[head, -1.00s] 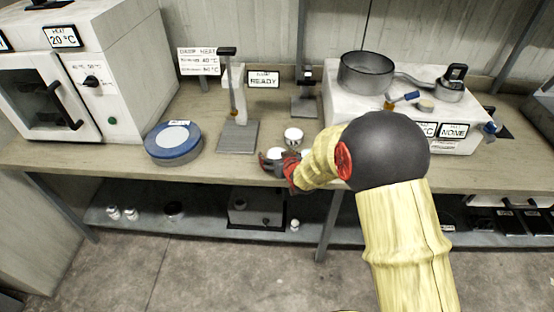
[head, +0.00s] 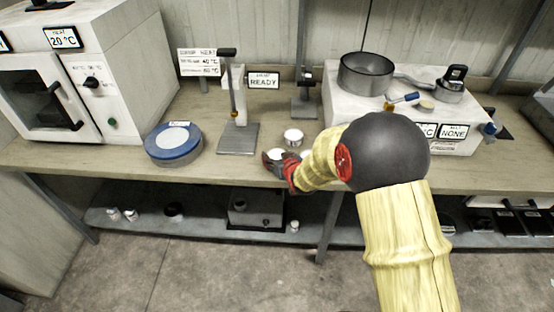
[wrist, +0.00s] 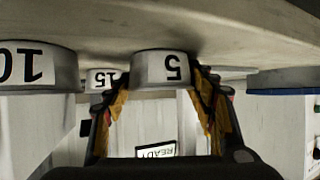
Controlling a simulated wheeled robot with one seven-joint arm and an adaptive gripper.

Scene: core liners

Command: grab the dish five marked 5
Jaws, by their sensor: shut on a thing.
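The dish marked 5 (wrist: 162,68) is a small grey round dish with a white label; it shows upside down in the wrist view, between the two fingers of my gripper (wrist: 163,88). The fingers are shut on its sides. In the head view my gripper (head: 277,159) is at the bench's front edge, and the dish is largely hidden by it. The dish marked 10 (wrist: 38,68) is to the left in the wrist view. The dish marked 15 (wrist: 102,79) is farther back; it shows in the head view (head: 293,136).
A blue-rimmed round container (head: 173,143) stands left on the bench (head: 225,168). A stand with a flat grey plate (head: 238,139) is behind my gripper, near a READY sign (head: 263,80). A white block with a pan (head: 367,72) is at right, an oven (head: 50,100) far left.

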